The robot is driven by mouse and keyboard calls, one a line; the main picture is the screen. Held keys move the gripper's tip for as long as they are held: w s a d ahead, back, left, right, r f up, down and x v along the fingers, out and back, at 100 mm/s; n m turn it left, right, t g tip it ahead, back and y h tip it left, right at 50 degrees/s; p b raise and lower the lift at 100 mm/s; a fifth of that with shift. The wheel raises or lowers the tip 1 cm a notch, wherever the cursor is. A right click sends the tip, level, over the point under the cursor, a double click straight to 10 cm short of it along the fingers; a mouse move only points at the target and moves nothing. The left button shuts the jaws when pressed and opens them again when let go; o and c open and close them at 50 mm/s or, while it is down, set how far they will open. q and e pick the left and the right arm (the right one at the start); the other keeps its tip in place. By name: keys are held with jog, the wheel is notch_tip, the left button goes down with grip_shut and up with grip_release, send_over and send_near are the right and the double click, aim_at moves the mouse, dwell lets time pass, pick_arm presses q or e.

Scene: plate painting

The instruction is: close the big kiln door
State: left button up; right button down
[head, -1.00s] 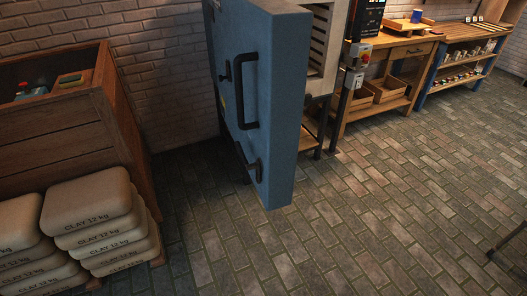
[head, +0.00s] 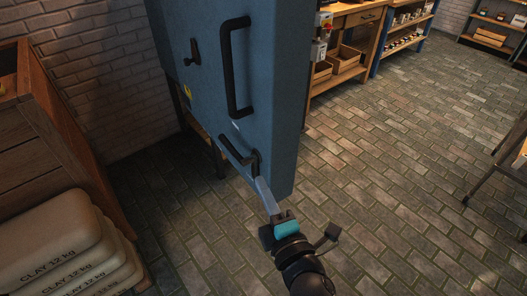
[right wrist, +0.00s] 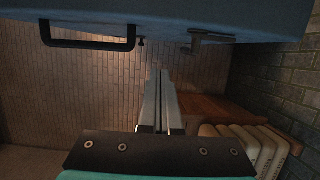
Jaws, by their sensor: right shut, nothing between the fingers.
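The big kiln door (head: 283,90) is a thick blue slab standing swung open, its outer face turned to the left. It carries a long black handle (head: 229,70), a small black knob (head: 194,52) and a lower black lever (head: 235,150). My right gripper (head: 259,182) is shut and empty at the door's lower part, close to the lever; I cannot tell whether it touches. In the right wrist view the shut fingers (right wrist: 160,72) point below the door (right wrist: 180,15), between the handle (right wrist: 85,43) and the lever (right wrist: 207,39). The kiln's opening is hidden. My left gripper is out of view.
Clay bags (head: 55,240) and a wooden bin (head: 40,130) stand at the left by the brick wall. A workbench with a red-button box (head: 322,22) and shelves (head: 405,35) stand at the back. A dark-legged stand (head: 505,150) is at right. The floor between is clear.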

aim_at(265, 153)
jog(key=shift+w+d, duration=0.2)
jog(key=shift+w, duration=2.45)
jog(key=shift+w+d, duration=0.2)
jog(key=shift+w, duration=2.4)
jog(key=shift+d, duration=0.1)
